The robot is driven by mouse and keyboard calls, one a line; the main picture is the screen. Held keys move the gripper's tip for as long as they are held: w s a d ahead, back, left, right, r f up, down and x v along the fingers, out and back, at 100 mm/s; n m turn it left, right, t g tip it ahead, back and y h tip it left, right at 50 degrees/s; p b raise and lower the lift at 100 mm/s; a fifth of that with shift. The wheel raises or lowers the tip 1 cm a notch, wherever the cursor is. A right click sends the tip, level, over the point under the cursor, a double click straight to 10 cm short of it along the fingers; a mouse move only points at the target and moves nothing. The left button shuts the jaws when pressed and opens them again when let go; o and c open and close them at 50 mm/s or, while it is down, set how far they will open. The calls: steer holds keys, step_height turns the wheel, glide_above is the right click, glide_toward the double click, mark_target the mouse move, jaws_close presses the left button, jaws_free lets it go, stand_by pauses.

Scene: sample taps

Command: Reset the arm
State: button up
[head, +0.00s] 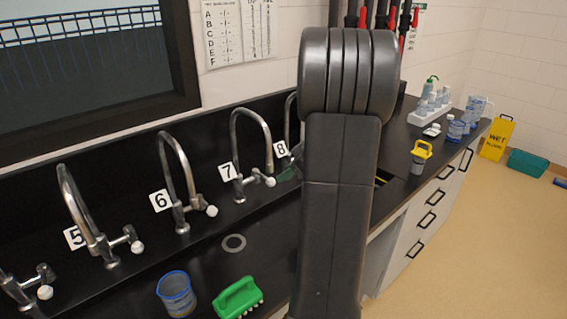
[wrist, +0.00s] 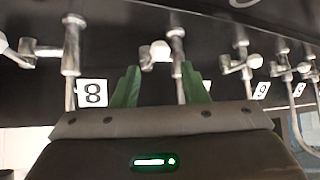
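My gripper (wrist: 160,80) shows two green fingers spread apart in the wrist view, with nothing held. That view looks upside down. In the head view, a green part of my gripper (head: 288,174) shows just right of the tap 7 knob (head: 270,182). My dark arm rises in front and hides the rest of the gripper and most of tap 8 (head: 291,112).
Taps 6 (head: 178,170) and 5 (head: 80,215) stand to the left along the black counter. A blue beaker (head: 176,294) and a green brush (head: 237,297) lie at the front. Bottles and a yellow-topped container (head: 420,155) stand right.

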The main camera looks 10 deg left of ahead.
mark_target(273, 179)
steer(key=x, duration=0.7)
steer(key=shift+w+a+p, duration=0.1)
steer(key=shift+a+p, duration=0.15)
steer(key=shift+p, duration=0.25)
steer(key=shift+d+r+p, duration=0.25)
steer(key=shift+p, duration=0.15)
steer(key=shift+s+d+r+p, duration=0.2)
steer(key=shift+d+r+p, duration=0.15)
steer(key=shift+d+p, duration=0.2)
steer(key=shift+f, duration=0.1)
